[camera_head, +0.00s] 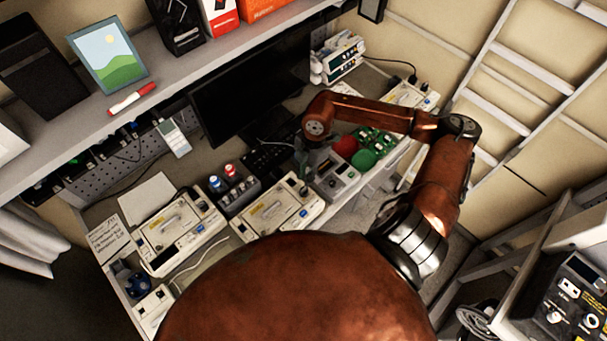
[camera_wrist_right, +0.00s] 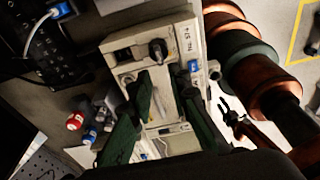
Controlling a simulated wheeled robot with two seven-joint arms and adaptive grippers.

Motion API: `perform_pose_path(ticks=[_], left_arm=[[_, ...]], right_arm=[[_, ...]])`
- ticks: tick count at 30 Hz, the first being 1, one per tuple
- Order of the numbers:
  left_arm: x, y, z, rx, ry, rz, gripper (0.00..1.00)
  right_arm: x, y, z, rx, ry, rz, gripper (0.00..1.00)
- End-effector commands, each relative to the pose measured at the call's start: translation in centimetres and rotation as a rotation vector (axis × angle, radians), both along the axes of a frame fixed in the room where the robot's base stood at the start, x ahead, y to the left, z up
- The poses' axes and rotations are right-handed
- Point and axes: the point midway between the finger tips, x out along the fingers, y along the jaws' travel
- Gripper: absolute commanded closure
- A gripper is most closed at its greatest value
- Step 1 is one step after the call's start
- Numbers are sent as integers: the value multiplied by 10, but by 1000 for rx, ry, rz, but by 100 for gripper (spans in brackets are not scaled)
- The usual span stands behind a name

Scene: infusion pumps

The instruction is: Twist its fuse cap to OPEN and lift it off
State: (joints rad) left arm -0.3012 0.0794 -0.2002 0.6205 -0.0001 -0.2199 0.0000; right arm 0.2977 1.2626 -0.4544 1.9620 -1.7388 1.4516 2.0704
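A cream infusion pump (camera_head: 272,212) lies on the bench in the middle of the head view, with a pale handle on its top. A round black knob, which looks like the fuse cap (camera_wrist_right: 157,50), sits at one end of the pump (camera_wrist_right: 124,72) in the right wrist view. My right gripper (camera_head: 304,168) is just above that end of the pump. In the right wrist view its two dark green fingers (camera_wrist_right: 164,88) are spread, with nothing held between them, and the cap is beyond their tips. The cap's markings are too small to read. My left gripper is not in view.
A second cream pump (camera_head: 178,230) lies to the left. A holder with red and blue caps (camera_head: 238,190) stands between the pumps. A monitor (camera_head: 250,85) stands behind.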

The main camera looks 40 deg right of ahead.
Motion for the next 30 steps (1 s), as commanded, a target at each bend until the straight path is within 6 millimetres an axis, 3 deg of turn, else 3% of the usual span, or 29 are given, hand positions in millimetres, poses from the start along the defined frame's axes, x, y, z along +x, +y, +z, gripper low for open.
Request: perform_pose_path(ticks=[15, 26, 30], left_arm=[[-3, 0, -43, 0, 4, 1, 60], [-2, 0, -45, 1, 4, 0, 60], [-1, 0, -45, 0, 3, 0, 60]], right_arm=[[0, 1, -63, 4, 0, 2, 83], [0, 1, -67, 4, -1, 2, 83], [0, 1, -67, 4, -1, 2, 91]])
